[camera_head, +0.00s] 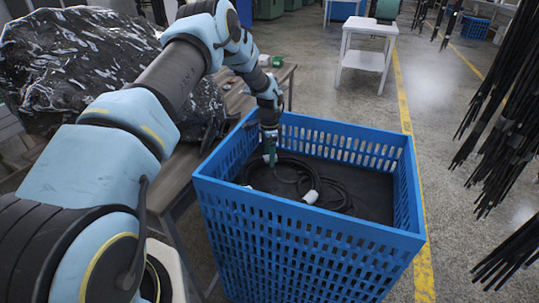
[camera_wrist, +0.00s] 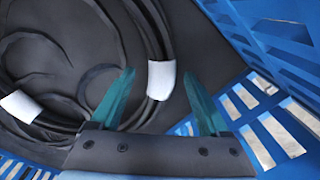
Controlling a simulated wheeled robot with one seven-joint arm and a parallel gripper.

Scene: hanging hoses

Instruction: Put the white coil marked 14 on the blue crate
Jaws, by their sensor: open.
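A blue crate (camera_head: 300,240) with slatted walls stands in front of me. A black hose coil (camera_head: 340,192) lies inside it on a dark floor. A white band (camera_head: 310,197) is around the coil; no number is readable on it. My gripper (camera_head: 270,160) reaches down inside the crate at its left part, over the coil. In the wrist view, the teal fingers of my gripper (camera_wrist: 159,76) are apart, with a white band (camera_wrist: 161,80) on the black hose showing between them. Another white band (camera_wrist: 20,106) is at the left. Whether the fingers touch the hose cannot be told.
The crate wall (camera_wrist: 270,100) is close on the right of my fingers in the wrist view. Black hoses (camera_head: 505,110) hang at the right. A wooden table (camera_head: 185,170) and a black plastic-wrapped bundle (camera_head: 85,65) are at the left. A white side table (camera_head: 365,50) stands behind.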

